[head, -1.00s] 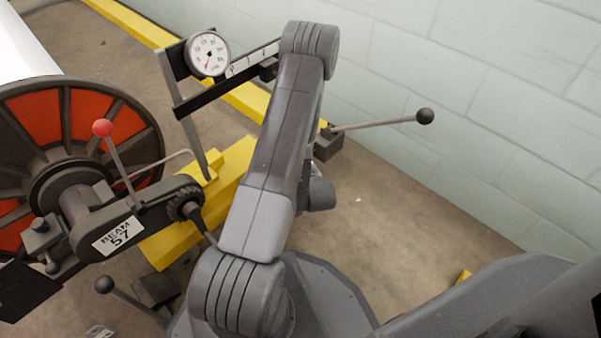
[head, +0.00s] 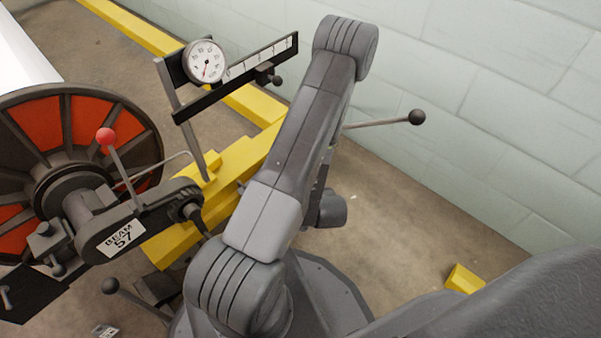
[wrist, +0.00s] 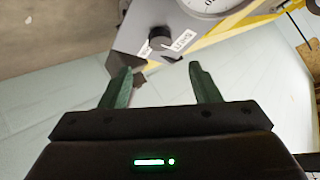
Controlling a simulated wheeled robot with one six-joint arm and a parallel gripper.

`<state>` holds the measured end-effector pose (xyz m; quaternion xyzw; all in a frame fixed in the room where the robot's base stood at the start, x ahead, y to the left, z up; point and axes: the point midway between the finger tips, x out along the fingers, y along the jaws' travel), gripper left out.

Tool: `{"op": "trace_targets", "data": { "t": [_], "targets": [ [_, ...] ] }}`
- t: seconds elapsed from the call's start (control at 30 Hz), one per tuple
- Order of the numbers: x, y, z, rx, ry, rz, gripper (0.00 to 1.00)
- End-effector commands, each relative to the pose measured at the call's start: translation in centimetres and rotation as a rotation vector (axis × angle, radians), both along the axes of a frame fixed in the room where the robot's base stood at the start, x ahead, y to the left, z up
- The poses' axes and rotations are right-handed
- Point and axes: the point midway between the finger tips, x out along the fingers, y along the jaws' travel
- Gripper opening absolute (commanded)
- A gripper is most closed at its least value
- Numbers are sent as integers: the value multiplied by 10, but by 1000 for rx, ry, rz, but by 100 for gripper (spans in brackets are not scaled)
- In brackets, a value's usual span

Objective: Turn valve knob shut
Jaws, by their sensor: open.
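In the head view my own arm fills the middle, and neither the gripper nor this knob can be made out.
A white dial gauge (wrist: 208,5) sits near the knob in the wrist view. The head view shows another gauge (head: 205,62) on a scale frame, a red-ball lever (head: 106,136), a black-ball lever (head: 416,117), yellow beams (head: 236,172) and a block wall (head: 470,80).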

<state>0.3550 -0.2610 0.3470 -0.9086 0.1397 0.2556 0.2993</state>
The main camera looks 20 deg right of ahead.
Motion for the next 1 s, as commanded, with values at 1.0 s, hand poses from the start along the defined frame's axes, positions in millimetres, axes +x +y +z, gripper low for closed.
{"op": "trace_targets", "data": {
  "t": [1.0],
  "targets": [
    [-17, 3, 10, -3, -1, 5, 56]
  ]
}}
